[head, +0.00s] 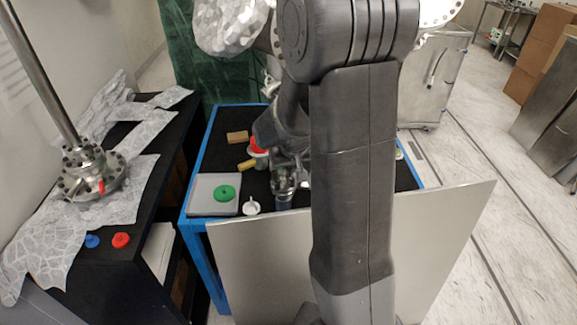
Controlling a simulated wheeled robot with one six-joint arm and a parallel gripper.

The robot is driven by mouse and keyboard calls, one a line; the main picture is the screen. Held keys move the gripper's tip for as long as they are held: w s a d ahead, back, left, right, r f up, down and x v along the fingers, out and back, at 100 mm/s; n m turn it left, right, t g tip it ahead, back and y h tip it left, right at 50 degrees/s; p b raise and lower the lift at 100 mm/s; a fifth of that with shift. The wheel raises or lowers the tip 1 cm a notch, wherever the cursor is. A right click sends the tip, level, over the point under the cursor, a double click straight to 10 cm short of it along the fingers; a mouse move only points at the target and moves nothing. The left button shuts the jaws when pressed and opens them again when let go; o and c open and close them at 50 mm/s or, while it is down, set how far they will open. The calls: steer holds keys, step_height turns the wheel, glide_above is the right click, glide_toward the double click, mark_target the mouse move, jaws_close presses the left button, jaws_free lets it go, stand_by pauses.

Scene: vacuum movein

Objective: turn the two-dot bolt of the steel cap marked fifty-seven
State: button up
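A steel flanged assembly (95,172) with bolts around its rim stands on the foil-covered black bench at left, below a long steel tube (40,70). I cannot read any marking fifty-seven or make out a two-dot bolt. My gripper (284,183) points down over the blue-edged table in the middle, far to the right of that assembly. A dark bluish cylinder (284,201) is just below it; I cannot tell whether they touch. My arm hides part of the gripper and the table behind it, and the fingers are too small to judge.
The blue-edged table (198,160) holds a green disc (224,193) on a pale plate (201,204), a white piece (251,206), a red-topped piece (257,146) and a wooden block (237,137). Blue (92,241) and red (121,240) knobs lie on the bench. A grey panel (440,235) stands in front.

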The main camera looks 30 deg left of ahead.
steer(key=shift+f, duration=0.1)
steer(key=shift+c, duration=0.4)
jaws_close()
